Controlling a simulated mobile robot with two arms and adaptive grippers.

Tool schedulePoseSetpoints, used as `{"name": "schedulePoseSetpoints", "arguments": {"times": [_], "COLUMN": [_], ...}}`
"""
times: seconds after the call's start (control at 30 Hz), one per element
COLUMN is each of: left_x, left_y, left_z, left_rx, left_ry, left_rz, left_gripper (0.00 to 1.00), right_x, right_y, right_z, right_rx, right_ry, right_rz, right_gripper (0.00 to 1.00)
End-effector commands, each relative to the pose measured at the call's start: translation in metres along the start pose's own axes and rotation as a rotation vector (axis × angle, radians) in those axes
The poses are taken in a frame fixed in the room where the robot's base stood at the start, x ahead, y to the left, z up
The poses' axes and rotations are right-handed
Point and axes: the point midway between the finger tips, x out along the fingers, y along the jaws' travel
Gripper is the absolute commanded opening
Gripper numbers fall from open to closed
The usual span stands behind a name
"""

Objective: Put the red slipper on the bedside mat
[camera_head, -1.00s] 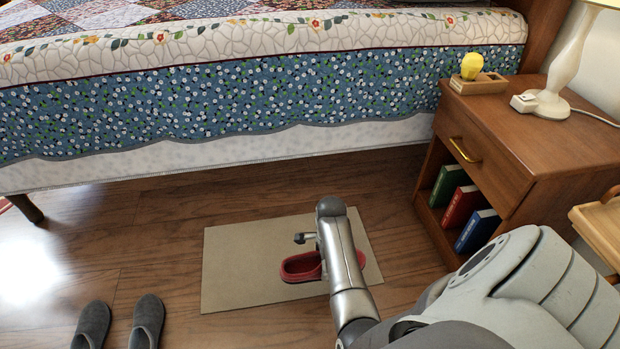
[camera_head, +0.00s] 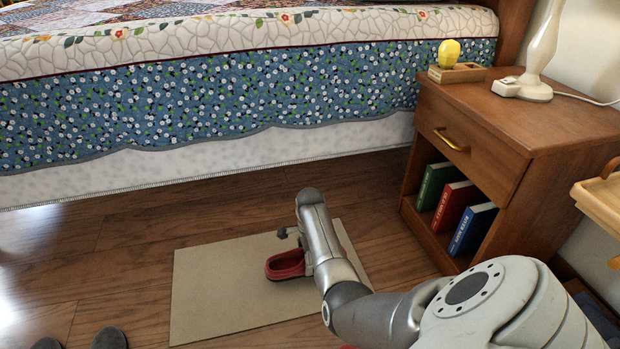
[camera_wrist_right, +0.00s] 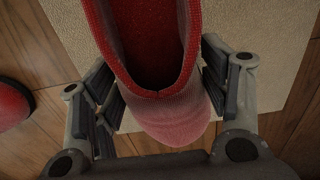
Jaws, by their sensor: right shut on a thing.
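My right gripper (camera_head: 288,240) reaches over the beige bedside mat (camera_head: 220,290) beside the bed. It is shut on a red slipper (camera_head: 284,266), which shows over the far right part of the mat; my arm hides part of it. In the right wrist view the slipper (camera_wrist_right: 168,118) sits between the two fingers, its opening toward the top of the picture. Whether it touches the mat or hangs just above it, I cannot tell. A second red shoe (camera_wrist_right: 10,103) shows at the left edge of the right wrist view, on the wood floor.
The bed with its blue floral skirt (camera_head: 220,95) runs along the back. A wooden nightstand (camera_head: 540,140) with books stands to the right, close to my right arm. The floor left of the mat is open.

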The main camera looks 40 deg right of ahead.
Motion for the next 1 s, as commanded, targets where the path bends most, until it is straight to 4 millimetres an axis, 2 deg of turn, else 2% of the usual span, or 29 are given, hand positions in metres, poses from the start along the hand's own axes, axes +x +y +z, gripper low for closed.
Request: {"name": "schedulePoseSetpoints", "arguments": {"times": [0.27,0.5,0.9,0.93,1.0], "left_x": [-0.009,-0.029,-0.028,-0.028,-0.028], "left_y": [0.003,0.008,0.008,0.008,0.008], "left_z": [-0.008,-0.016,-0.015,-0.015,-0.015], "left_rx": [0.001,0.002,0.001,0.001,0.001], "left_ry": [0.012,0.015,0.015,0.015,0.015], "left_rz": [0.004,0.005,0.005,0.005,0.005], "left_gripper": [0.4,0.4,0.4,0.4,0.4], "right_x": [0.011,0.041,0.043,0.043,0.043], "right_y": [-0.008,-0.009,-0.008,-0.008,-0.008], "right_z": [-0.002,-0.002,-0.002,-0.002,-0.002], "right_rx": [0.0,0.0,0.0,0.0,0.0], "right_ry": [0.001,0.0,0.0,0.0,0.0], "right_rz": [-0.002,0.0,-0.001,-0.001,-0.001], "right_gripper": [0.42,0.42,0.42,0.72,0.81]}}
